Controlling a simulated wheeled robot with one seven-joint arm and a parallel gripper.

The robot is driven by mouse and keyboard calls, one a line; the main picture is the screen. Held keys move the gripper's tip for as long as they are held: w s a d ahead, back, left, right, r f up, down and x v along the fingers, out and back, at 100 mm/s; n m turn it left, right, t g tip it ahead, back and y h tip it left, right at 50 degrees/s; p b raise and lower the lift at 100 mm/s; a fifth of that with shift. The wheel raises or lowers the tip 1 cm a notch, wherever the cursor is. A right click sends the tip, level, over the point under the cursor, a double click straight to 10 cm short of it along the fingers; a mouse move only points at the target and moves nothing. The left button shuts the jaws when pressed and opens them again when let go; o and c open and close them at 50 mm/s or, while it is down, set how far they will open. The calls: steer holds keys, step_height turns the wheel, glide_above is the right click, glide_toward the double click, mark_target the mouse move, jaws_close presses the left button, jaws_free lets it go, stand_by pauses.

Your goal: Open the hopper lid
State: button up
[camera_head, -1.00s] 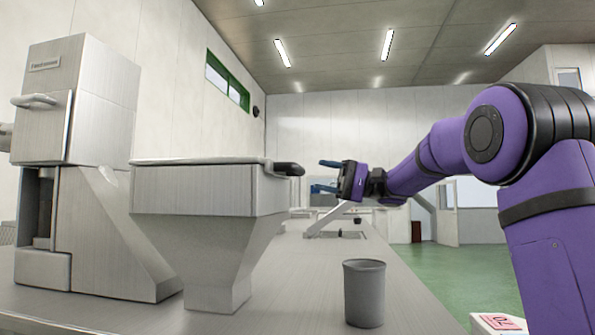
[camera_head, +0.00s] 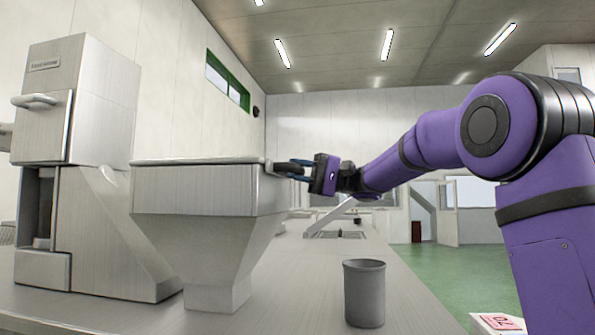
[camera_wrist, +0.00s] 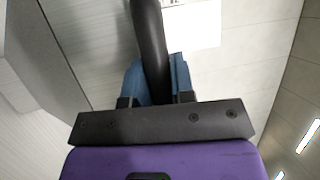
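The hopper (camera_head: 205,200) is a grey metal funnel on the bench at the left centre of the head view. Its flat lid (camera_head: 200,161) lies level across the top, closed. A dark bar handle (camera_head: 283,168) sticks out from the lid's right end. My gripper (camera_head: 298,170) is at this handle, coming from the right. In the wrist view the dark handle (camera_wrist: 151,40) runs down between my two blue fingers (camera_wrist: 158,80), one on each side. Little or no gap shows, and I cannot tell whether the fingers press on it.
A grey cup (camera_head: 364,293) stands on the bench, right of the hopper's foot. A tall metal machine (camera_head: 85,120) stands left of the hopper. The metal bench (camera_head: 290,290) is clear between hopper and cup. A white box with red print (camera_head: 498,323) is at the lower right.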

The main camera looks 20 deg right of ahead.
jaws_close()
steer(key=shift+r, duration=0.1)
steer(key=shift+r+m+y, duration=0.3)
steer(key=shift+r+m, duration=0.4)
steer(key=shift+r, duration=0.2)
steer(key=r+m+t, duration=0.1)
steer(key=r+m, duration=0.1)
steer(key=w+d+r+m+t, duration=0.1)
steer(key=r+m, duration=0.2)
steer(key=w+r+m+t+y, duration=0.1)
steer(key=r+m+t, duration=0.1)
steer(key=r, duration=0.1)
steer(key=shift+w+d+r+m, duration=0.15)
steer(key=shift+w+d+m, duration=0.05)
steer(key=shift+m, duration=0.2)
steer(key=w+d+r+m+t+h, duration=0.3)
steer(key=w+d+r+m+t, duration=0.2)
steer(key=m, duration=0.8)
steer(key=shift+w+r+t, duration=1)
steer(key=shift+w+t, duration=0.2)
steer(key=shift+w, duration=0.8)
steer(key=shift+d+m, duration=0.15)
steer(key=shift+m, duration=0.15)
